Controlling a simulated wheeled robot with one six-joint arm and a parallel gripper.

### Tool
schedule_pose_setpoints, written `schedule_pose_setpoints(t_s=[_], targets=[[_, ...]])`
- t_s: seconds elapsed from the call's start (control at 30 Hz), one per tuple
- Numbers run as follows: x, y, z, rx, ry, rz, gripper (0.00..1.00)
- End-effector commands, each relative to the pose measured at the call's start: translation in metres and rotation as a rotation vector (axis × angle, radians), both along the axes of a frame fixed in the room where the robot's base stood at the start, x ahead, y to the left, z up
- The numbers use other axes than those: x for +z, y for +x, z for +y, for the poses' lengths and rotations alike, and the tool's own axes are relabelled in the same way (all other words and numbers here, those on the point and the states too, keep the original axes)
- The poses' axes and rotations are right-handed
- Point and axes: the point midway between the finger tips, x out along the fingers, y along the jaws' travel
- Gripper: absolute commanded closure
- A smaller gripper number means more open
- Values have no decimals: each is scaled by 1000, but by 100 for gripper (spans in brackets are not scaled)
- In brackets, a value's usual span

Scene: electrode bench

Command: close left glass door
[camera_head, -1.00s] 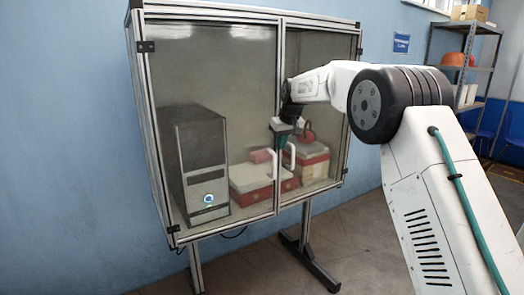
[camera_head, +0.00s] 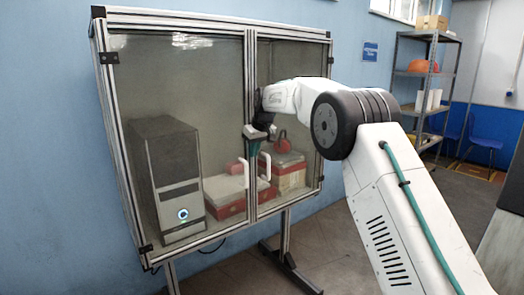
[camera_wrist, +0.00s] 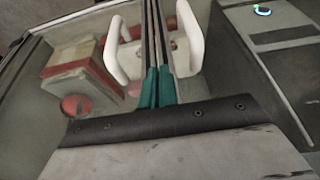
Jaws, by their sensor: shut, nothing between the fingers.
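The left glass door (camera_head: 180,90) is a large pane in a metal frame. It looks flush with the cabinet front, with no clear gap at the centre. Its white handle (camera_head: 244,172) is near the centre edge and also shows in the wrist view (camera_wrist: 190,38). The right glass door (camera_head: 290,60) has a matching white handle (camera_head: 265,166), also in the wrist view (camera_wrist: 116,50). My gripper (camera_head: 253,152) is at the centre seam by the handles. In the wrist view its teal fingers (camera_wrist: 157,85) are together and empty, between both handles; contact cannot be told.
Inside the cabinet (camera_head: 98,62) are a dark computer tower (camera_head: 165,165) and red-and-white boxes (camera_head: 230,192). Cabinet legs (camera_head: 285,262) stand on the floor below. A shelf rack (camera_head: 428,75) and blue chairs (camera_head: 485,135) are at the back right.

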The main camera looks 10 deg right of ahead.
Motion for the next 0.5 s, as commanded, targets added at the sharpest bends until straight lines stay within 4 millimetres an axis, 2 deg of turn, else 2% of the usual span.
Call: schedule_pose_setpoints(t_s=[0.03, 0.07, 0.23, 0.3, 0.5], targets=[[5, -3, 8, 9, 8, -9, 100], [4, -6, 6, 8, 7, -7, 100], [5, -26, -19, -4, 4, 1, 100], [25, -30, -21, -3, 4, -2, 100], [64, -45, -39, -14, 2, 2, 100]])
